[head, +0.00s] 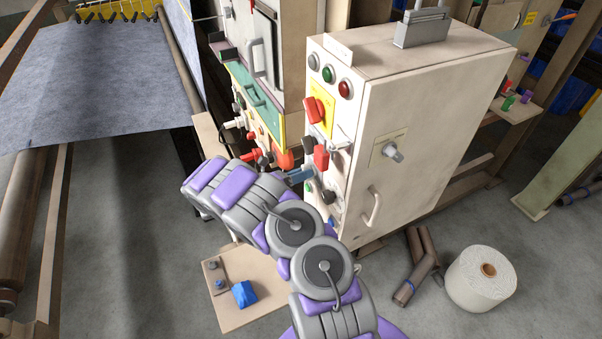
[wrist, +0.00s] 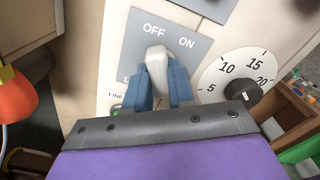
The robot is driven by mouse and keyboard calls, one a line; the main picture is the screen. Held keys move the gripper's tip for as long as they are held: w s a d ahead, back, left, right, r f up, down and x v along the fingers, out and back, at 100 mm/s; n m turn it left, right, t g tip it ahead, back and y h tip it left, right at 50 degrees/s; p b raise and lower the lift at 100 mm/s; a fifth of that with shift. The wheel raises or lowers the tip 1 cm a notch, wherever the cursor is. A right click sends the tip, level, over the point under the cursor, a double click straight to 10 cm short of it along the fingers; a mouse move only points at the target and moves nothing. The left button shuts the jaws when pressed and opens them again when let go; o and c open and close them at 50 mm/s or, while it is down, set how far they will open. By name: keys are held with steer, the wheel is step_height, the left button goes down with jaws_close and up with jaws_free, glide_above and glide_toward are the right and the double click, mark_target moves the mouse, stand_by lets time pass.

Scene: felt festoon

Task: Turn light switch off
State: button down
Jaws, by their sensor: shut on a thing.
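The light switch is a white lever (wrist: 157,66) on a grey plate (wrist: 190,52) marked OFF and ON. In the wrist view its upper end lies just below the word OFF, with ON to the right. My gripper (wrist: 160,84) has its two blue fingers on either side of the lever and is shut on it. In the head view my gripper (head: 300,176) is at the left face of the beige cabinet (head: 430,120); the lever cannot be made out there.
A numbered dial (wrist: 240,82) sits right of the switch plate. A red knob on a yellow plate (head: 319,111) is above my gripper. An orange part (wrist: 15,90) shows at the left edge. A white roll (head: 478,282) stands on the floor right of the cabinet.

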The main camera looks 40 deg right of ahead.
steer(key=shift+w+r, duration=0.15)
steer(key=c, duration=1.4)
jaws_free()
steer(key=o, duration=0.4)
steer(key=shift+d, duration=0.2)
steer(key=shift+o, duration=0.2)
steer(key=shift+a, duration=0.15)
steer(key=v, duration=1.7)
steer(key=shift+a+f, duration=0.2)
steer(key=shift+f, duration=0.05)
